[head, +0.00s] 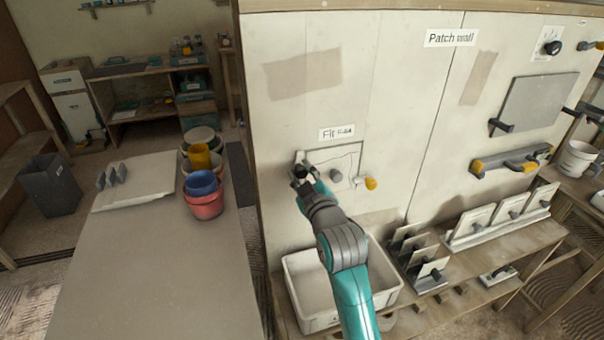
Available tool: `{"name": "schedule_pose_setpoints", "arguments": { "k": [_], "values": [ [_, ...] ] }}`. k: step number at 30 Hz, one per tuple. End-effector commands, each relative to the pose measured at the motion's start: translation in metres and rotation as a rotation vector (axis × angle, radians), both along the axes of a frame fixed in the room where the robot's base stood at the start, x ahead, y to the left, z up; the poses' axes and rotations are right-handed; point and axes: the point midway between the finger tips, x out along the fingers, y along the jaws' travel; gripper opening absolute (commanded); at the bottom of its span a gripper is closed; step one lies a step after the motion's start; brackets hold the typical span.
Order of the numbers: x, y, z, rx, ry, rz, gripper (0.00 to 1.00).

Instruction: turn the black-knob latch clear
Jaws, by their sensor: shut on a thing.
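My gripper (301,173) is at the left edge of a small panel (348,157) set in the white wall, under a label that starts with "Fit". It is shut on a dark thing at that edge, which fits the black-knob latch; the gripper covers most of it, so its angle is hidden. A pale tab (299,156) shows just above the gripper. A grey knob (336,175) sits in the middle of the panel. A latch with a yellow knob (370,183) is at the panel's right edge.
A white bin (296,292) stands below the panel, beneath my arm. Racks with plates (420,262) stand on the bench to its right. Stacked buckets (205,200) stand on the table at left. The wall around the panel is mostly bare.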

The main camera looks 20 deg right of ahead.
Motion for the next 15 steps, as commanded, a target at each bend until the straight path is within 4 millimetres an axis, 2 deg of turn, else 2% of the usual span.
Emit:
{"name": "schedule_pose_setpoints", "arguments": {
  "k": [6,15],
  "values": [
    [0.0002,-0.0002,-0.0007,-0.113,0.002,0.0,0.0],
    [0.0002,-0.0003,-0.0006,-0.183,0.002,0.0,0.0]
  ]
}}
